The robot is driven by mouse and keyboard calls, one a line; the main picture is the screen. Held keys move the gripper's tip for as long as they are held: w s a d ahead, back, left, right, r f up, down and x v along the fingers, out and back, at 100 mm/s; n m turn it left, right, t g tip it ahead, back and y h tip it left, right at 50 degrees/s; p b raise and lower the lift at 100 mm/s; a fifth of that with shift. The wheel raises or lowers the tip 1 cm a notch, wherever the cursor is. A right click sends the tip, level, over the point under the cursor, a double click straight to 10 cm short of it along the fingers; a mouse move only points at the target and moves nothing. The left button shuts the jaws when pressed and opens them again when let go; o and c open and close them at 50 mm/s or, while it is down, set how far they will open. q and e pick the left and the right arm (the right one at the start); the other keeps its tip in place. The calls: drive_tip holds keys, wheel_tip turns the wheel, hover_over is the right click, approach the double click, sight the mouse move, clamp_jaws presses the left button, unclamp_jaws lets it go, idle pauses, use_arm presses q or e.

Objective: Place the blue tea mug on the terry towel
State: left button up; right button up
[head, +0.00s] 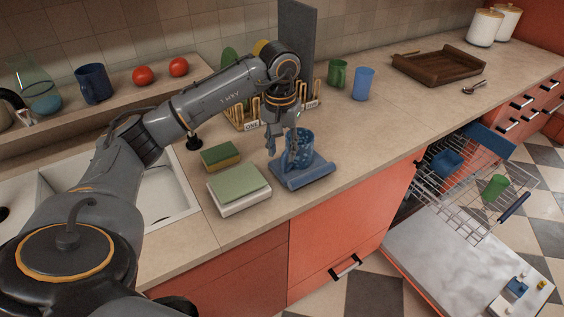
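A blue mug-like cup with a lattice pattern (300,147) stands upright on a blue cloth-like piece with a rolled front edge (309,177), which looks like the terry towel. My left gripper (281,149) points down just left of the cup. Its fingers are apart, with nothing seen between them. One finger is close against the cup's left side; I cannot tell if it touches. A dark blue mug with a handle (93,84) stands on the ledge behind the sink. My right gripper is not in view.
A green and yellow sponge (220,155) and a green-topped white block (238,187) lie left of the towel. A wooden rack (245,118) stands behind my gripper. Green mug (337,74) and blue cup (363,84) stand farther right. The dishwasher (455,262) is open.

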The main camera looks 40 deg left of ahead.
use_arm(q)
wheel_tip(320, 180, up, 7)
drive_tip(key=shift+s+r+b, duration=0.15)
drive_tip(key=shift+r+b, duration=0.05)
drive_tip(key=shift+b, duration=0.15)
drive_tip(key=shift+d+f, duration=0.1)
idle(0.3)
